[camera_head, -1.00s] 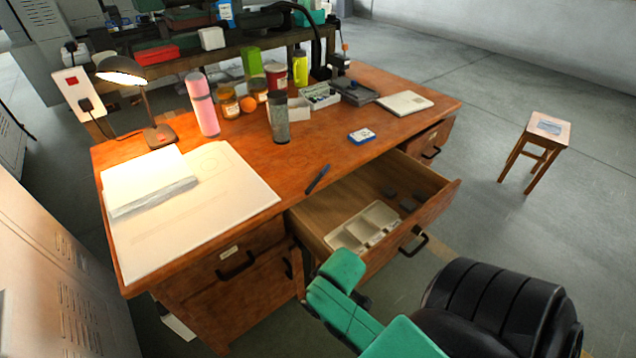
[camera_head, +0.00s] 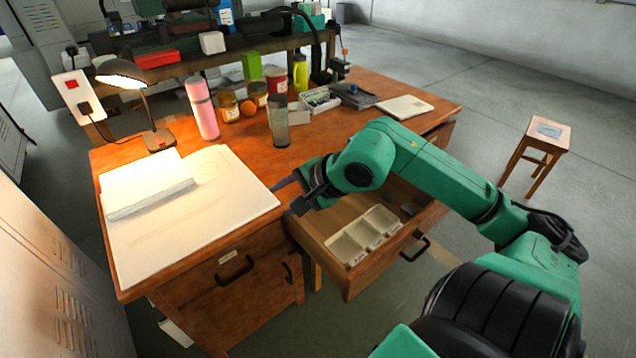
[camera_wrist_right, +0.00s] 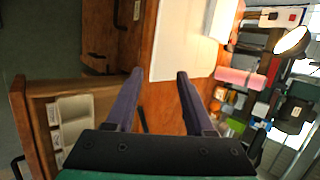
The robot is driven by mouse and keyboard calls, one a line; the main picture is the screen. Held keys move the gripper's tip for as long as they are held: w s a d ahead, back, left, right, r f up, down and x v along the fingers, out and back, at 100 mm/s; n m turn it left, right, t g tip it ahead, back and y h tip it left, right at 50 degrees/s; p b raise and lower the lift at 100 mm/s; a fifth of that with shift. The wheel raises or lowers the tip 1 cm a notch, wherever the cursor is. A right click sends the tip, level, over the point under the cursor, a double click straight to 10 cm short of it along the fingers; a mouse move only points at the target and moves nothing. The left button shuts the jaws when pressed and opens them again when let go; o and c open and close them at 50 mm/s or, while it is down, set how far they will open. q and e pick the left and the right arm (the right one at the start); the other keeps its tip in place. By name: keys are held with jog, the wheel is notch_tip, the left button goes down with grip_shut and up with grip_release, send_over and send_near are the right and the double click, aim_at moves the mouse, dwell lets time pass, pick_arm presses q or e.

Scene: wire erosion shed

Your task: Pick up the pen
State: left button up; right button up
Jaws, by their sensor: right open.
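The pen (camera_wrist_right: 143,119) is a thin dark bar on the wooden desk top (camera_wrist_right: 165,105), near the edge above the open drawer. In the right wrist view it shows between my fingers, nearer the left one, and the gripper body seems to hide part of it. In the head view my right gripper and wrist hide it. My right gripper (camera_head: 282,198) is open and empty over the front of the desk; its two fingers also show apart in the right wrist view (camera_wrist_right: 160,74). My left gripper is not in view.
The open drawer (camera_head: 335,280) holds a pale divided tray (camera_head: 345,250). White sheets (camera_head: 235,190) and a grey bar lie left of the gripper. A grey tumbler (camera_head: 278,125), a pink bottle (camera_head: 203,108) and jars stand behind. A stool (camera_head: 540,145) stands right.

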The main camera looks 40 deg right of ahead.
jog(key=d+n+g+h, duration=0.15)
jog(key=d+h, duration=0.35)
jog(key=d, duration=0.5)
jog(key=p+x, duration=0.1)
jog(key=x, duration=1.3)
jog(key=shift+s+p, duration=0.25)
jog(key=shift+p, duration=0.05)
jog(key=shift+s+f, duration=0.1)
grip_shut()
